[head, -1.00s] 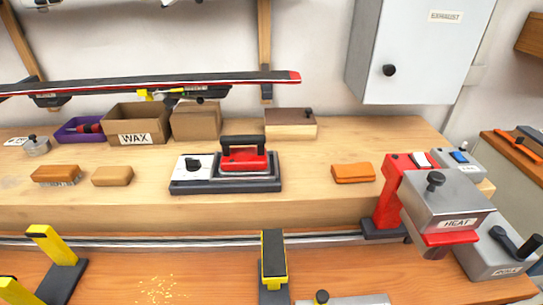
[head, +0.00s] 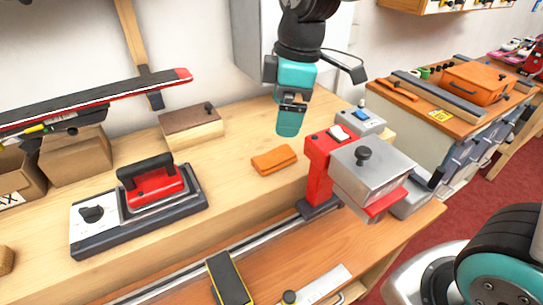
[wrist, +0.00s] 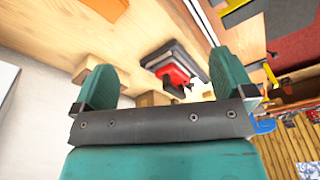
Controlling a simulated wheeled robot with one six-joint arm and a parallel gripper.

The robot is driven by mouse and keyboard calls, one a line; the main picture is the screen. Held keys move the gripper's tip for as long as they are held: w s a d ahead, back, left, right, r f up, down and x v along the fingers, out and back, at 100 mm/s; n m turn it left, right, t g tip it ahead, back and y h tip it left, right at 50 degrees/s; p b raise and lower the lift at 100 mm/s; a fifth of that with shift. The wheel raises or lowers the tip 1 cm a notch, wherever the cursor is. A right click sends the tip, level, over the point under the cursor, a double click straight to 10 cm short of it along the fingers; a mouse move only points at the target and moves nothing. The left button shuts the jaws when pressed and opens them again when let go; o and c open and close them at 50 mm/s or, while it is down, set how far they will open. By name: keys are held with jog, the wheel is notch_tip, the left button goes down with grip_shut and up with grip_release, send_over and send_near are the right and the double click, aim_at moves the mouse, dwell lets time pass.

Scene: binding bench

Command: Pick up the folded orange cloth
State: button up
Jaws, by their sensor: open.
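The folded orange cloth (head: 275,160) lies flat on the light wooden bench, left of the red press with the grey head. My gripper (head: 289,130) hangs over the bench beyond the cloth and slightly to its right in the head view, apart from it. In the wrist view the two teal fingers of my gripper (wrist: 166,80) stand wide apart with nothing between them.
The red and grey heat press (head: 370,168) stands close right of the cloth. A red iron (head: 152,186) on its base is to the left, a wooden block (head: 192,125) behind. A grey wall cabinet (head: 252,45) is behind my arm. Bench around the cloth is bare.

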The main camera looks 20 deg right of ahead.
jog(key=w+d+f+n+h, duration=0.1)
jog(key=w+f+n, duration=0.15)
jog(key=w, duration=0.35)
jog(key=w+d+f+n+h, duration=0.1)
jog(key=w+f+n, duration=0.1)
jog(key=w+n, duration=0.3)
jog(key=m+p, duration=0.1)
jog(key=p, duration=0.3)
send_over(275, 156)
notch_tip(275, 156, down, 11)
jog(key=shift+s+f, duration=0.1)
jog(key=shift+f, duration=0.1)
jog(key=shift+a+f+p, duration=0.1)
jog(key=shift+f+p, duration=1.05)
jog(key=shift+f, duration=2)
jog(key=c, duration=1)
